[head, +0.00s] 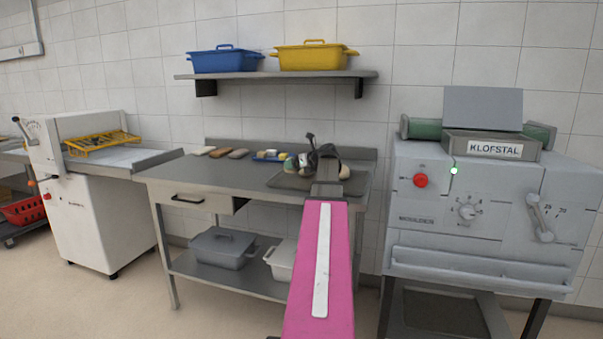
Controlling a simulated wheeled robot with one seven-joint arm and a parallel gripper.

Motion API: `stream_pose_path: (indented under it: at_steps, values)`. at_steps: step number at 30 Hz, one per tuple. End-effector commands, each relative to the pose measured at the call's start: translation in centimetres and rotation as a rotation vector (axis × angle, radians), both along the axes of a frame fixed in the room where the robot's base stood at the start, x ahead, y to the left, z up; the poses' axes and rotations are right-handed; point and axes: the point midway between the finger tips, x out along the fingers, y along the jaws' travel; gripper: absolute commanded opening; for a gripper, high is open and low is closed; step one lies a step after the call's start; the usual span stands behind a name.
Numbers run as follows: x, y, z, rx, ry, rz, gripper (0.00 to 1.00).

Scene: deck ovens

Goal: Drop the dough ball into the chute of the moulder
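My pink arm reaches up from the bottom middle to the steel table. My dark gripper (318,160) is at its far end, over or just in front of a dark tray (285,181) at the table's right end. A few small pale, roundish items (290,163) show beside the gripper. I cannot tell which is the dough ball, or whether one is between the fingers. The fingertips are too small and hidden to read. The moulder (440,235) is the grey machine at the right. Its steel chute (490,146), labelled KLOFSTAL, sits on top, apart from my gripper.
The table (200,178) also holds several small bars (221,153) and a blue item (266,156). A shelf (280,75) above carries a blue bin (225,61) and a yellow bin (314,56). A white machine (90,205) stands at left. Floor at front left is clear.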

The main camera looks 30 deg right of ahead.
Motion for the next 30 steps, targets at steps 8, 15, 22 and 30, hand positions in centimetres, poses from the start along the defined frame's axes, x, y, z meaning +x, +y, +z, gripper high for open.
stream_pose_path:
  at_steps: [8, 15, 22, 30]
  values:
    - [-2.1, 5.4, 3.4, -0.002, -0.002, 0.0, 0.58]
    - [-2.7, 7.4, 4.7, -0.001, -0.001, -0.001, 0.58]
    - [-2.8, 7.7, 5.0, 0.0, -0.001, -0.002, 0.58]
    - [-2.8, 8.1, 4.6, 0.0, 0.001, 0.004, 0.58]
